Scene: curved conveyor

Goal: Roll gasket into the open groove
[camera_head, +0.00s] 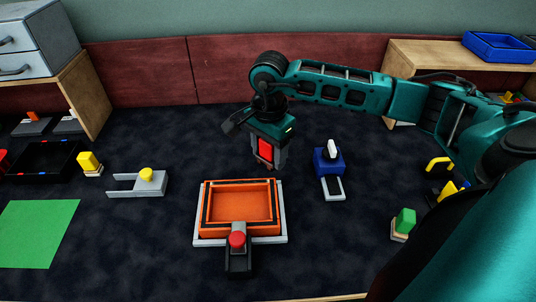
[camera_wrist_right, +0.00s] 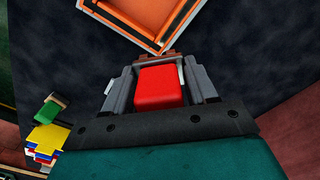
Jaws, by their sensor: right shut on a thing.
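An orange rectangular housing (camera_head: 207,228) sits on a light grey frame (camera_head: 284,241) at the table's middle. A dark line, which looks like the groove or gasket, runs around its rim; I cannot tell which parts are filled. My right gripper (camera_head: 268,163) is shut on a red block (camera_head: 265,147), behind and right of the housing's back edge and apart from it. In the right wrist view the red block (camera_wrist_right: 160,88) is between the fingers, with the housing (camera_wrist_right: 150,22) beyond. My left gripper is not in view.
A black clamp (camera_head: 238,258) with a red knob stands at the housing's front edge. A grey fork-shaped fixture (camera_head: 138,185) is left, a blue block with a loop (camera_head: 328,162) right. A green mat (camera_head: 38,233) lies far left. Dark table between is clear.

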